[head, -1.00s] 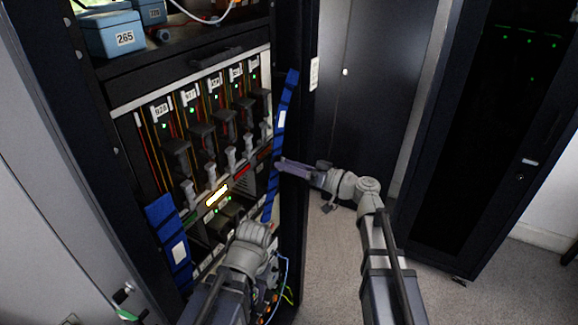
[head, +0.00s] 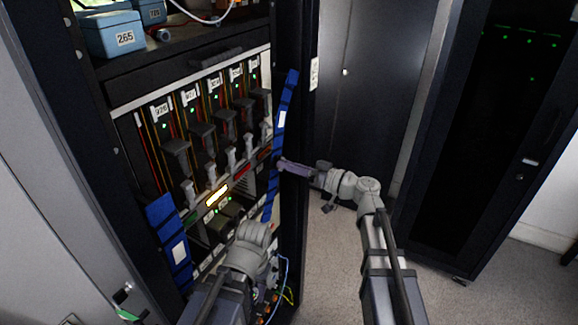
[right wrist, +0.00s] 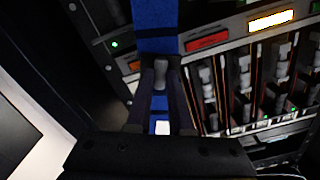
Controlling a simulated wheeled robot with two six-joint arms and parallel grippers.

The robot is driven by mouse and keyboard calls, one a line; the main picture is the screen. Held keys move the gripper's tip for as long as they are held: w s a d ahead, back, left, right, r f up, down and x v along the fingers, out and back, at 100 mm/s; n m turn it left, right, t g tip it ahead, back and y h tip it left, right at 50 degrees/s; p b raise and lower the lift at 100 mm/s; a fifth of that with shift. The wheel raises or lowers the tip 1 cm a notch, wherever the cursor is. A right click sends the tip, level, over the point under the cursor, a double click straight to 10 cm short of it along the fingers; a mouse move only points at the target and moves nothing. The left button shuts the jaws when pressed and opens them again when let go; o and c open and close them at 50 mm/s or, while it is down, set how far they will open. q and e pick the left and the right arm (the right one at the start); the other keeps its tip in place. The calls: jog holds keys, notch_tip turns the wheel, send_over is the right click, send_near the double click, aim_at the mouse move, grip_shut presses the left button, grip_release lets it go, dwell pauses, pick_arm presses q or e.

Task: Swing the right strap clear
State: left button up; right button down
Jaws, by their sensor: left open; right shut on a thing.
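The right strap (head: 283,118) is a long blue band with a white label, running down the right side of the rack front. My right gripper (head: 281,164) is shut on it about midway down, coming from the right. In the right wrist view the blue strap (right wrist: 156,18) runs behind and between the fingers of the right gripper (right wrist: 160,82), with a small grey piece between them. A second blue strap (head: 166,232) with a white label hangs at the rack's lower left. My left gripper (head: 240,232) is open, low in front of the rack; its fingertips are mostly hidden.
The rack holds a row of modules (head: 203,130) with grey handles and green lights. A lit yellow display (head: 216,196) sits below them. Blue boxes (head: 114,33) stand on the shelf above. Cables hang at the lower right. A dark cabinet (head: 495,130) stands right, with open floor (head: 335,262) between.

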aim_at(307, 152)
dwell(0.7)
jog(key=w+d+n, duration=0.2)
jog(key=w, duration=0.1)
jog(key=w+d+f+n+b, duration=0.1)
jog(key=w+d, duration=0.1)
jog(key=w, duration=0.1)
jog(key=w+d+f+n+b, duration=0.1)
jog(key=w+d+n, duration=0.1)
jog(key=w, duration=0.1)
jog(key=shift+w+d+n, duration=0.15)
jog(key=shift+w+n, duration=0.1)
jog(key=shift+n, duration=0.05)
jog(key=c, duration=0.8)
grip_release()
